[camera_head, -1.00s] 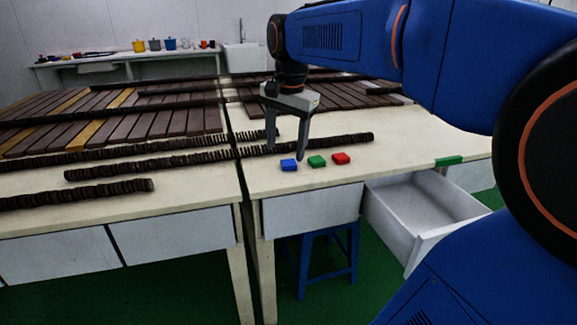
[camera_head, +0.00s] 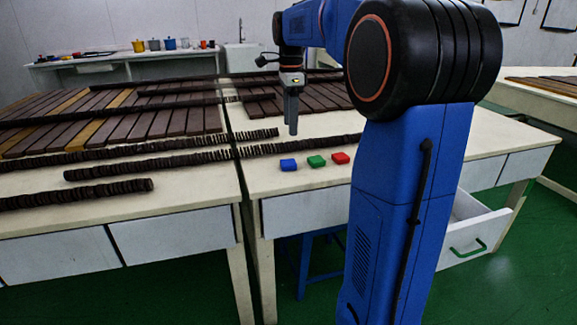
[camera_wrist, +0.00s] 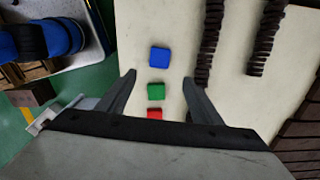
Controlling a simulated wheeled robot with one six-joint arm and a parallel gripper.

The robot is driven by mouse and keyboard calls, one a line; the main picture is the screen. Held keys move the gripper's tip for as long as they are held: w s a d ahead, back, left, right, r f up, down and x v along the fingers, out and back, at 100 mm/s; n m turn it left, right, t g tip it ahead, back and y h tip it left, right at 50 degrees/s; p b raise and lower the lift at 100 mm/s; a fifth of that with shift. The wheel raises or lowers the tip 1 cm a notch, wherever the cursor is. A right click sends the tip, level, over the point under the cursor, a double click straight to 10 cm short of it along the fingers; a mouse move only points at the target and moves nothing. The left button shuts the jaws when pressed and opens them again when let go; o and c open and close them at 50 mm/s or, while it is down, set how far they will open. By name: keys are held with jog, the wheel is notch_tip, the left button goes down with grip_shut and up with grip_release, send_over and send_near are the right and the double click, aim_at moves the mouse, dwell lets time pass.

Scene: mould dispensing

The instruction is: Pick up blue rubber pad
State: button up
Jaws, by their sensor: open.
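The blue rubber pad (camera_head: 288,165) lies flat on the right table near its front edge, leftmost in a short row of three. In the wrist view the blue pad (camera_wrist: 160,57) is beyond the fingertips, in line with the gap between them. My gripper (camera_head: 292,130) hangs above the table, pointing down, with air between it and the pads. In the wrist view my gripper (camera_wrist: 158,78) has its two fingers wide apart with nothing held. The green pad (camera_wrist: 156,91) shows between the fingers, and the red pad (camera_wrist: 155,113) is partly hidden by the gripper body.
The green pad (camera_head: 316,161) and red pad (camera_head: 340,158) lie just right of the blue one. Rows of dark discs (camera_head: 300,146) stand behind them. An open drawer (camera_head: 478,225) juts out below the table (camera_head: 262,181). A blue stool (camera_head: 318,232) stands underneath.

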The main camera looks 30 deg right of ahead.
send_over(288, 162)
jog(key=f, duration=0.7)
jog(key=shift+s+d+f, duration=0.1)
jog(key=shift+d, duration=0.25)
jog(key=shift+a+f, duration=0.15)
jog(key=shift+f, duration=1.2)
jog(key=shift+a+f, duration=0.15)
jog(key=shift+f, duration=1.15)
jog(key=c, duration=1.2)
